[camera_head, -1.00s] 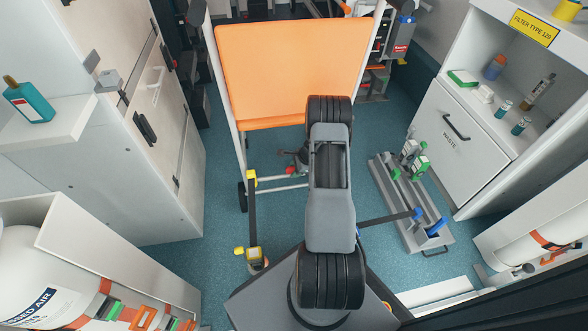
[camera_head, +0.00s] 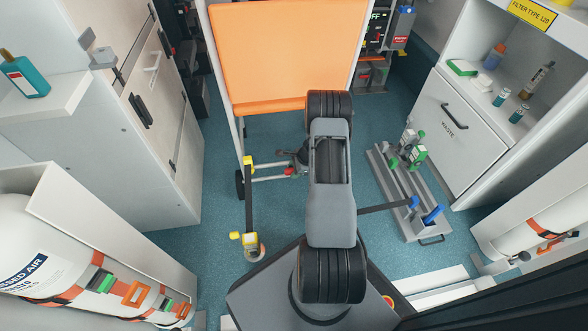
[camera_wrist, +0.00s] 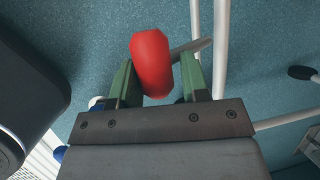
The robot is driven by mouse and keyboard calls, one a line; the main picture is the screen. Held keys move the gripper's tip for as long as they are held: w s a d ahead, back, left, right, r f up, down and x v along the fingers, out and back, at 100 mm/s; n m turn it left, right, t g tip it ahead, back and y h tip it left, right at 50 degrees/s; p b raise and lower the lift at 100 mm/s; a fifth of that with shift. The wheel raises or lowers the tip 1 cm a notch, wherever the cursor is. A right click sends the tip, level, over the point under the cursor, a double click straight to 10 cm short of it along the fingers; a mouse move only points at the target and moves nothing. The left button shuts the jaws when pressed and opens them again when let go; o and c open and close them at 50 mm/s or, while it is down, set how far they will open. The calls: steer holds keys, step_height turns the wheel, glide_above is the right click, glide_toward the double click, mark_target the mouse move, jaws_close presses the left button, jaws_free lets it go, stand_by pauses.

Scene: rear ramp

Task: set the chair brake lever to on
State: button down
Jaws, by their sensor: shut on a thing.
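The chair (camera_head: 285,50) has an orange panel and a pale tube frame, and it stands ahead of me. Its brake lever ends in a red grip (camera_head: 289,171), low by the frame. In the wrist view the red grip (camera_wrist: 151,62) sits between the two green fingers of my gripper (camera_wrist: 160,85), with a grey shaft behind it. My gripper is shut on the red grip. My arm hides part of the frame and lever in the head view, so the on or off marks do not show.
A grey floor rack (camera_head: 405,195) with green and blue fittings stands to the right. White cabinets (camera_head: 455,125) and a gas cylinder (camera_head: 50,270) flank the sides. Blue floor (camera_head: 190,270) is clear at left.

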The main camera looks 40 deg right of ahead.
steer(key=shift+s+a+f, duration=0.2)
steer(key=shift+a+f, duration=0.05)
steer(key=shift+f, duration=0.2)
steer(key=c, duration=0.8)
jaws_free()
steer(key=shift+f, duration=0.1)
steer(key=p+v, duration=0.2)
steer(key=v, duration=0.2)
steer(key=p+v, duration=0.2)
steer(key=v, duration=0.3)
steer(key=p+v, duration=0.2)
steer(key=v, duration=0.3)
steer(key=shift+w+d, duration=0.2)
steer(key=shift+w, duration=0.15)
